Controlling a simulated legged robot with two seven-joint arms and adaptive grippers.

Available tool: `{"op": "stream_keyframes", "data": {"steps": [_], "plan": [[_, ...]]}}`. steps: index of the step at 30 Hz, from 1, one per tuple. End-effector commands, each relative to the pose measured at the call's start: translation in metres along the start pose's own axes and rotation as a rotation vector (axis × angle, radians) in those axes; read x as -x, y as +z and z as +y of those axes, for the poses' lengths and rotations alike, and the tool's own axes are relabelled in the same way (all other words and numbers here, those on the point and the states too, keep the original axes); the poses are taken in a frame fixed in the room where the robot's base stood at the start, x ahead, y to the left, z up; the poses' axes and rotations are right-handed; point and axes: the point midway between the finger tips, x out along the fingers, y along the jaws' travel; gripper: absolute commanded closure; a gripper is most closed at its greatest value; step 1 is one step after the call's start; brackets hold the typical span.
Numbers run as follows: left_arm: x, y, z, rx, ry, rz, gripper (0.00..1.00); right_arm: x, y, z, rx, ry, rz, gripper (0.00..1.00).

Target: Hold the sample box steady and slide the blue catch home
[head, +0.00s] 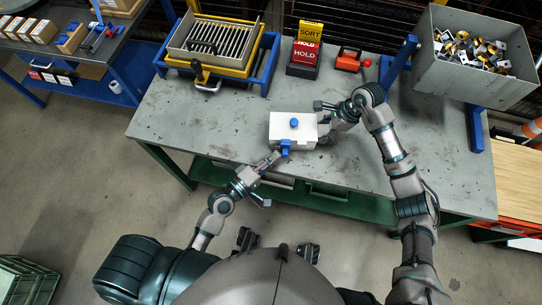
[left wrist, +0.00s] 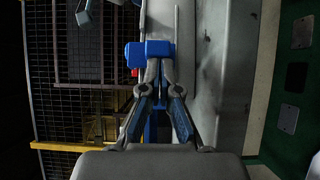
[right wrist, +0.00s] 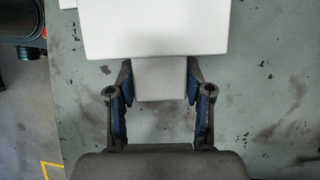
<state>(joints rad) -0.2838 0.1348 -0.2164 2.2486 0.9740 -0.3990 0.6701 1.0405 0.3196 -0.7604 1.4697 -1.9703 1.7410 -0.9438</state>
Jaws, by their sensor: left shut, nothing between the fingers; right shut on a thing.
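My right gripper (head: 325,123) is shut on the pale block sticking out of the box's right side. The right wrist view shows that block (right wrist: 160,88) between the fingers, and the box (right wrist: 155,30) beyond.
A yellow and blue rack (head: 264,72) stands at the back left. A sort/hold sign block (head: 304,60) and a red tool (head: 348,60) are behind the box. A grey bin of parts (head: 445,75) is at the back right. The table (head: 195,120) is clear left of the box.

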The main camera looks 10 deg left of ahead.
Motion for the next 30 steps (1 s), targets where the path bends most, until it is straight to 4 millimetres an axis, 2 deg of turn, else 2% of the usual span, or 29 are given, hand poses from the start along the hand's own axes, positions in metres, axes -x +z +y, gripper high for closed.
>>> {"op": "stream_keyframes", "data": {"steps": [6, 11, 23, 26, 30], "plan": [[-0.030, 0.030, 0.000, 0.005, 0.001, -0.002, 1.00, -0.002, 0.000, 0.001, -0.001, 0.003, 0.001, 0.91], [-0.039, 0.039, 0.000, 0.001, 0.000, -0.003, 1.00, -0.002, 0.000, 0.001, -0.001, 0.003, 0.001, 0.91], [-0.035, 0.037, 0.000, 0.000, -0.001, -0.005, 1.00, -0.003, 0.002, 0.002, 0.001, 0.005, -0.003, 0.91], [-0.027, 0.028, -0.001, -0.003, -0.003, -0.004, 1.00, -0.002, 0.002, 0.002, 0.001, 0.005, -0.003, 0.91], [-0.005, 0.009, -0.003, -0.006, -0.008, -0.005, 1.00, -0.002, 0.001, 0.001, 0.000, 0.004, -0.001, 0.91]]}}
